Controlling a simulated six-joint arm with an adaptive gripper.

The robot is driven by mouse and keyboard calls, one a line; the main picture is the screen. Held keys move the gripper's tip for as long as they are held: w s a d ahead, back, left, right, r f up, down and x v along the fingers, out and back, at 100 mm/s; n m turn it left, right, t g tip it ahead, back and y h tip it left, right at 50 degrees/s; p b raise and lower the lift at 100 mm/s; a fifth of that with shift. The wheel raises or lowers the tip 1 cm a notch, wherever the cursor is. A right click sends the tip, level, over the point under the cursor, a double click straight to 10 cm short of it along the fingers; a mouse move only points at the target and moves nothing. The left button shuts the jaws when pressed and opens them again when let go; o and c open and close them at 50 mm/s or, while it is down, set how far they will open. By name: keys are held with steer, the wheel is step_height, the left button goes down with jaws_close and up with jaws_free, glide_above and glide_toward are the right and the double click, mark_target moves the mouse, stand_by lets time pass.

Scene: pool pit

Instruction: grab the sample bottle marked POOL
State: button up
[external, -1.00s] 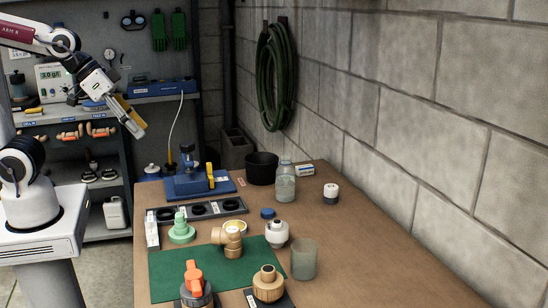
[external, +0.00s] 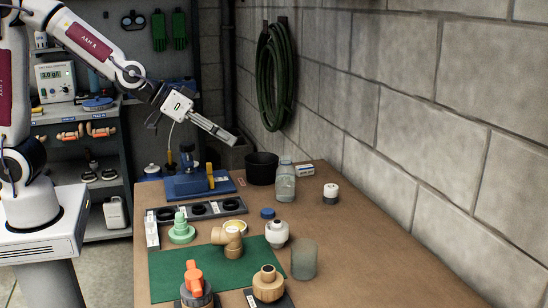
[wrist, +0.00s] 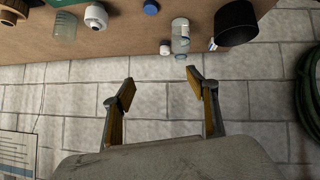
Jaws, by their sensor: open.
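A clear sample bottle (external: 285,186) stands upright on the brown table, between the black pot and the small white-capped jar. Its marking is too small to read. In the wrist view the bottle (wrist: 181,40) is at the top, beyond the gap between the fingers. My gripper (external: 230,138) is in the air above the back of the table, to the left of the bottle and higher than it. In the wrist view my gripper (wrist: 160,82) is open, with nothing between its yellow-padded fingers.
A black pot (external: 261,168) and a small white box (external: 305,169) are close to the bottle. A white-capped jar (external: 330,193) stands to its right, a blue cap (external: 267,213) and a white fitting (external: 277,234) in front. The block wall (external: 400,140) runs along the right.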

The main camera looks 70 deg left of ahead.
mark_target(277, 180)
steer(key=w+f+y, duration=0.1)
steer(key=w+f, duration=0.3)
steer(key=w+f+n+t+y, duration=0.1)
steer(key=w+f+y, duration=0.1)
steer(key=w+f, duration=0.1)
steer(key=w+a+f+t+y, duration=0.1)
steer(key=w+f, duration=0.3)
steer(key=f, duration=0.1)
steer(key=shift+w+f+n, duration=0.25)
steer(key=shift+w+n, duration=0.1)
steer(key=shift+n, duration=0.05)
steer(key=shift+w+a+f+t+y, duration=0.2)
steer(key=shift+f+t+y, duration=0.25)
steer(key=shift+f, duration=0.2)
steer(key=shift+x, duration=1.3)
steer(key=shift+w+a+f, duration=0.1)
steer(key=shift+f, duration=0.05)
steer(key=shift+w+a+f, duration=0.35)
steer(key=shift+w+f, duration=0.15)
steer(key=shift+w, duration=0.15)
steer(key=shift+w+a+f, duration=0.35)
steer(key=shift+w+f, duration=0.15)
steer(key=shift+w, duration=0.15)
steer(key=shift+w+a+f, duration=0.15)
steer(key=shift+w+f, duration=0.1)
steer(key=shift+w, duration=0.45)
